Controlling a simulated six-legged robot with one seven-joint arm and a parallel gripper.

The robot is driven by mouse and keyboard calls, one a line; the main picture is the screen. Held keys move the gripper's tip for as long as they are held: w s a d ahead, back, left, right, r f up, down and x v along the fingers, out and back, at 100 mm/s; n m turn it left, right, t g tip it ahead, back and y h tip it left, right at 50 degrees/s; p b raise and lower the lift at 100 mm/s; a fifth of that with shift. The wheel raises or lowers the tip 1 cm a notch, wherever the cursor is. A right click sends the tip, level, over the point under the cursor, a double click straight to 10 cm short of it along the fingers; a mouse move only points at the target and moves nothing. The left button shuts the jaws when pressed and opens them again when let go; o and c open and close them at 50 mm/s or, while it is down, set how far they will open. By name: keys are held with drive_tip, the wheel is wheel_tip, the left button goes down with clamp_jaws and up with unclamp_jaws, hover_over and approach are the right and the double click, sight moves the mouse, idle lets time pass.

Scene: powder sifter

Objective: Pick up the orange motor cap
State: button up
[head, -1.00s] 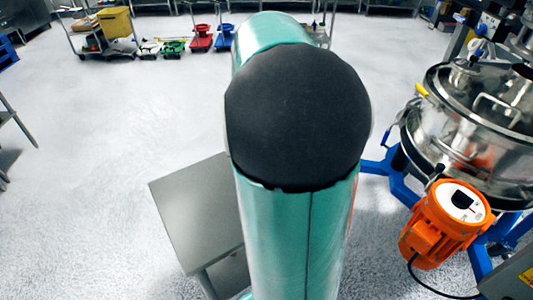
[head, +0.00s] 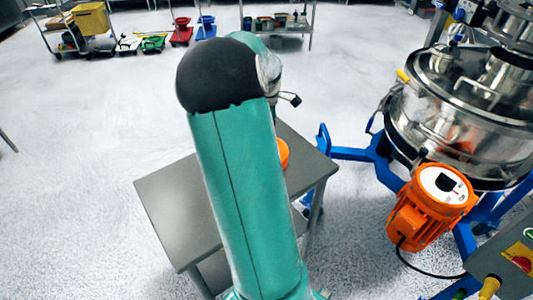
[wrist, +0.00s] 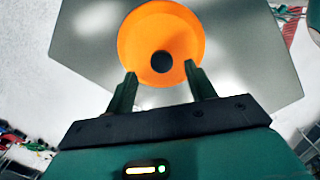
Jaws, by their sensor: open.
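In the head view only a sliver of the cap (head: 283,153) shows past my arm, on the table (head: 165,205). My gripper (wrist: 160,69) is open, its two dark green fingers apart. Their tips overlap the cap's near edge in the picture; I cannot tell whether they touch it. My arm hides the gripper in the head view.
A steel sifter (head: 455,105) on a blue frame (head: 345,153) stands right of the table, with an orange motor (head: 428,210) on its side. A grey control box (head: 515,245) is at the lower right. Carts (head: 75,30) stand far back. The floor on the left is clear.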

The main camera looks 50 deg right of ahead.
wheel_tip(320, 180, down, 5)
drive_tip(key=shift+a+f, duration=0.15)
drive_tip(key=shift+c, duration=0.4)
clamp_jaws()
